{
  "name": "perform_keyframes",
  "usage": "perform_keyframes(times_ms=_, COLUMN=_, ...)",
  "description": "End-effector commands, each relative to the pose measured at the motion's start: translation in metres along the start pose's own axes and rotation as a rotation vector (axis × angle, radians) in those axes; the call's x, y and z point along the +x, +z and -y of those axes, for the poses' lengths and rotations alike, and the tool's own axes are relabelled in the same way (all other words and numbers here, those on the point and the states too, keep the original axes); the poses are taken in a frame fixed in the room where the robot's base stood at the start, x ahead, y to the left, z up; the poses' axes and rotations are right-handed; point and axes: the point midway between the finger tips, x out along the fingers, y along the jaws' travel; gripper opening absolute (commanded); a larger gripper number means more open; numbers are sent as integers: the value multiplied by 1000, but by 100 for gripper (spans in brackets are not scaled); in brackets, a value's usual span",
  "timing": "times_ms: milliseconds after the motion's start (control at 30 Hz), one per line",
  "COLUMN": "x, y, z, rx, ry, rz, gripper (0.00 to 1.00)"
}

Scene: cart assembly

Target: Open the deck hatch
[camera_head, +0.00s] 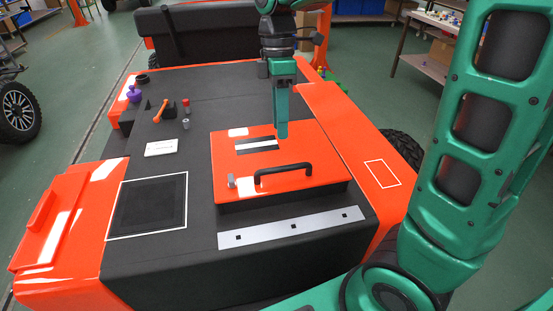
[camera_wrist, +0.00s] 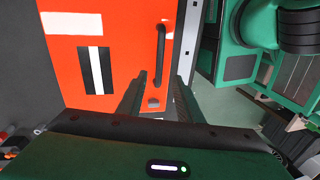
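The deck hatch (camera_head: 308,184) is an orange-red lid lying flat on the dark cart deck. A black bar handle (camera_head: 283,170) runs along its near edge and shows upright in the wrist view (camera_wrist: 160,55). A small grey latch-like piece (camera_head: 231,181) sits just left of the handle. My gripper (camera_head: 282,136) points down above the far right part of the lid, beyond the handle. In the wrist view its two fingers (camera_wrist: 158,76) stand apart with the lid visible between them. It holds nothing and seems apart from the handle; the exact height cannot be told.
A silver strip (camera_head: 292,227) lies in front of the hatch. A white-outlined dark square (camera_head: 148,206) is to the left. An orange lever (camera_head: 160,111) and a purple knob (camera_head: 134,94) stand on the deck at the far left. My arm fills the right side.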

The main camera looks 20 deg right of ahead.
Motion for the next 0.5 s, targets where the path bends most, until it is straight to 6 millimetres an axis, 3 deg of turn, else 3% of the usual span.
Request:
perform_keyframes(times_ms=233, x=11, y=-10, z=-2, rx=-73, ry=-8, rz=10, gripper=33)
perform_keyframes(times_ms=500, x=56, y=-8, z=-2, rx=-67, ry=-9, rz=10, gripper=33)
